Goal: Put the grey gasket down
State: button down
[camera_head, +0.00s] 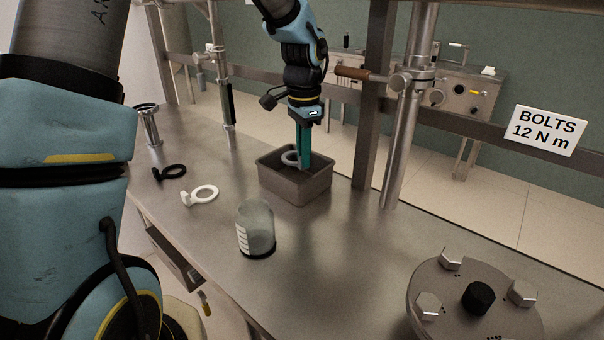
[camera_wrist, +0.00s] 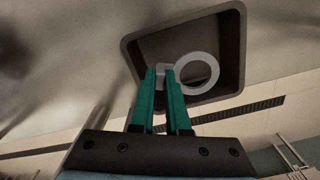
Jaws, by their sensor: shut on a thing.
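My gripper (camera_head: 304,150) is over the grey metal tray (camera_head: 297,191), with its green fingers reaching down to the tray's opening. It is shut on the grey gasket (camera_head: 289,157), a flat ring with a tab. In the wrist view the fingertips (camera_wrist: 168,72) close on the gasket's tab, and the ring (camera_wrist: 215,72) sticks out to the right. The tray's rim (camera_wrist: 133,50) surrounds it there. I cannot tell whether the gasket touches the tray floor.
A white gasket (camera_head: 205,194) and a black gasket (camera_head: 174,171) lie on the steel bench left of the tray. A glass beaker (camera_head: 256,228) stands in front. A bolted disc cover (camera_head: 470,310) is at right front. Metal posts (camera_head: 409,110) rise behind the tray.

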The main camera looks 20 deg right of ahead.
aim_at(302, 168)
jog(key=shift+w+a+f+p, duration=0.1)
jog(key=shift+f+p, duration=0.05)
jog(key=shift+f, duration=1.5)
jog(key=shift+a+f+p, duration=0.1)
jog(key=shift+f+p, duration=0.05)
jog(key=shift+f, duration=1.45)
jog(key=shift+f, duration=0.2)
jog(key=c, duration=0.9)
grip_release()
jog(key=shift+r, duration=0.1)
